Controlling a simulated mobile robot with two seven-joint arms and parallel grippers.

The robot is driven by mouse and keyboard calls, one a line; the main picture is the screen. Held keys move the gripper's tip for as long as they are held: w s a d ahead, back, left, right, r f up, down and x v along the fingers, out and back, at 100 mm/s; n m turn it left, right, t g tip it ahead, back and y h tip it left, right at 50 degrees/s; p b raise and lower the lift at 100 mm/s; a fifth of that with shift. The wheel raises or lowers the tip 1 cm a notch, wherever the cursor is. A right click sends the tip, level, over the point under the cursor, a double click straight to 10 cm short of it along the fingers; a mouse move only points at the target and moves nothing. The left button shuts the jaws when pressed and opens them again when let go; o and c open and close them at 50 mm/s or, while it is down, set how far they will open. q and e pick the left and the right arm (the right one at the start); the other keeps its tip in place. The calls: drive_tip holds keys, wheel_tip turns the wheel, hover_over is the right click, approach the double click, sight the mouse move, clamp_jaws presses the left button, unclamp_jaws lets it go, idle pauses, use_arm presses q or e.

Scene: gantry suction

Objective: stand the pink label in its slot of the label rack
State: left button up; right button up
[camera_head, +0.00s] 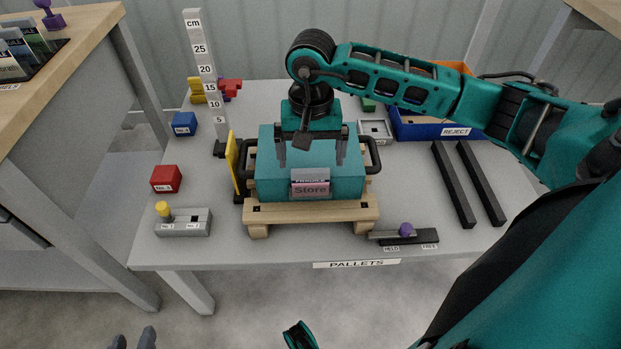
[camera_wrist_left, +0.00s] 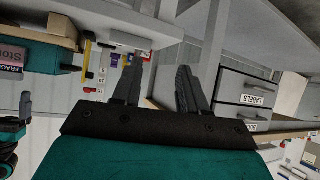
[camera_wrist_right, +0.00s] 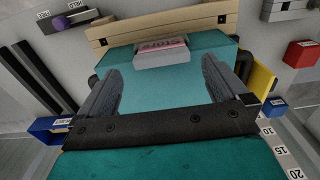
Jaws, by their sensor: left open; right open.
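The pink label (camera_head: 311,190), printed "Store", is at the front of a teal box (camera_head: 265,178), under a grey strip printed "FRAGILE" (camera_head: 310,176). It also shows in the left wrist view (camera_wrist_left: 12,54) and the right wrist view (camera_wrist_right: 165,44). My right gripper (camera_head: 312,152) is open over the box, behind the label, its fingers apart and holding nothing. My left gripper (camera_head: 133,339) is open and empty, low in front of the table. A dark rack with several cards (camera_head: 28,52), perhaps the label rack, stands on the wooden counter at left; its slots are unclear.
The box sits on a wooden pallet (camera_head: 300,212) beside a yellow plate (camera_head: 233,165). Around it are a red block (camera_head: 166,179), a grey switch block (camera_head: 183,223), a HELD/FREE slider (camera_head: 425,237), two black rails (camera_head: 453,185) and a blue REJECT bin (camera_head: 425,131).

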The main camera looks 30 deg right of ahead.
sight(310, 171)
drive_tip(key=f, duration=0.3)
drive_tip(key=f+b, duration=0.1)
drive_tip(key=shift+w+d+f, duration=0.1)
drive_tip(key=shift+w+f, duration=0.15)
drive_tip(key=shift+f, duration=0.15)
drive_tip(key=c, duration=0.9)
drive_tip(key=shift+r, duration=0.15)
